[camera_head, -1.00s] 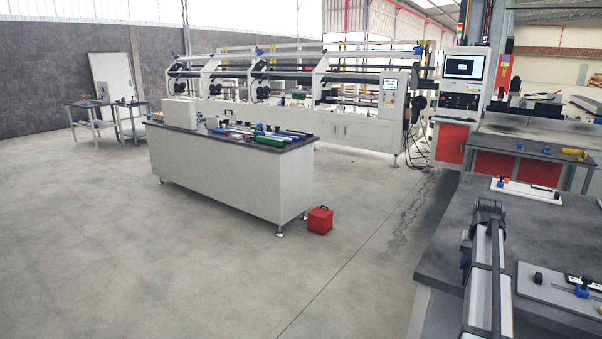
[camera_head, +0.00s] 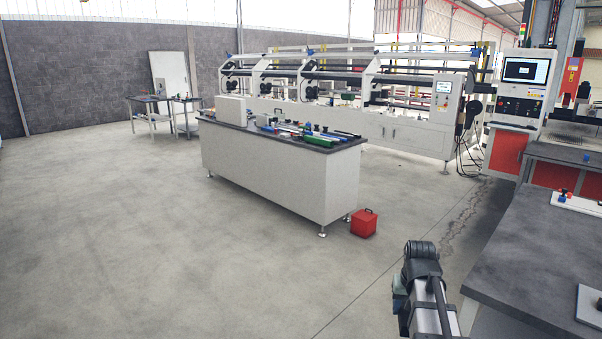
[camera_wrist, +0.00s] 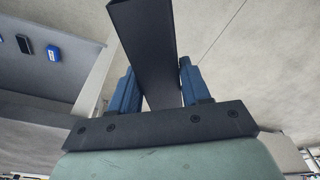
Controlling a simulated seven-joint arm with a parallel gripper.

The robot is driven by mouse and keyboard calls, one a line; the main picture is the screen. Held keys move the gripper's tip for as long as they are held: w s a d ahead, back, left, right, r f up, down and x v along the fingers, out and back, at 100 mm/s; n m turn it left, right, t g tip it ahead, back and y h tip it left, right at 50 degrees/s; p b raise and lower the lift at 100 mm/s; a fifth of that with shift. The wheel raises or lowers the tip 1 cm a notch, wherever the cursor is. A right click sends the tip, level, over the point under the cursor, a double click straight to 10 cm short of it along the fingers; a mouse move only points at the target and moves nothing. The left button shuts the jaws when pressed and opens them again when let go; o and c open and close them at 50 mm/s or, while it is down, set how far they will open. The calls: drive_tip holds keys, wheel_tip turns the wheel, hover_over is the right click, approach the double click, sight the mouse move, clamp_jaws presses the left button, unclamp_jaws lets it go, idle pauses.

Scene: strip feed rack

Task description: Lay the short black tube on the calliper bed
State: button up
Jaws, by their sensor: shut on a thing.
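In the head view my arm shows at bottom right, but I cannot make out the gripper or the tube there. I cannot identify the calliper bed for certain in either view now.
A dark-topped bench (camera_head: 525,250) is at right, with a white plate (camera_head: 577,202) and a cut-off plate at its edge. A white cabinet bench (camera_head: 275,180) holding several tubes stands mid-floor, a red box (camera_head: 364,223) beside it. The floor at left is clear.

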drive_tip(key=a+n, duration=0.2)
drive_tip(key=a, duration=1)
drive_tip(key=shift+w+a+f, duration=0.15)
drive_tip(key=shift+w+f, duration=0.15)
drive_tip(key=shift+w, duration=0.05)
